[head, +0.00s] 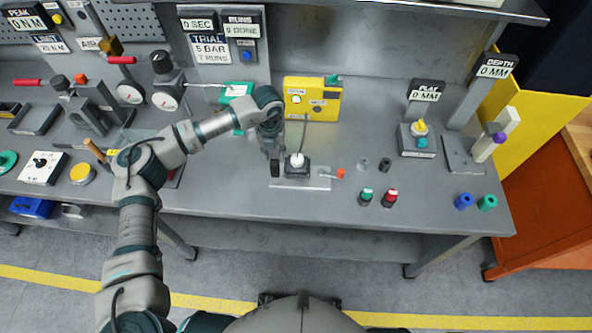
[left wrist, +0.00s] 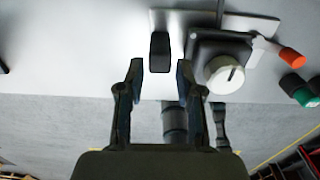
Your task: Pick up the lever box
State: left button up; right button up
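My left gripper (head: 270,150) reaches down over the middle of the bench, and its arm comes in from the left. In the left wrist view its two fingers (left wrist: 158,82) are apart with nothing held between them. A small upright black block (left wrist: 160,52) lies just beyond the fingertips, roughly in line with the gap. A dark box with a round white knob (left wrist: 224,74) stands to its right; it also shows in the head view (head: 297,161). A white box with a black lever (head: 42,167) sits at the far left of the bench. My right gripper is not in view.
A yellow box (head: 312,98) stands behind the knob box. An orange cap (head: 340,173), a green-topped cylinder (head: 366,196) and a red-topped cylinder (head: 390,198) are to the right. Vices and gauges crowd the left.

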pick_arm(q)
notch_tip(320, 180, down, 3)
jog(key=shift+r, duration=0.1)
grip_shut()
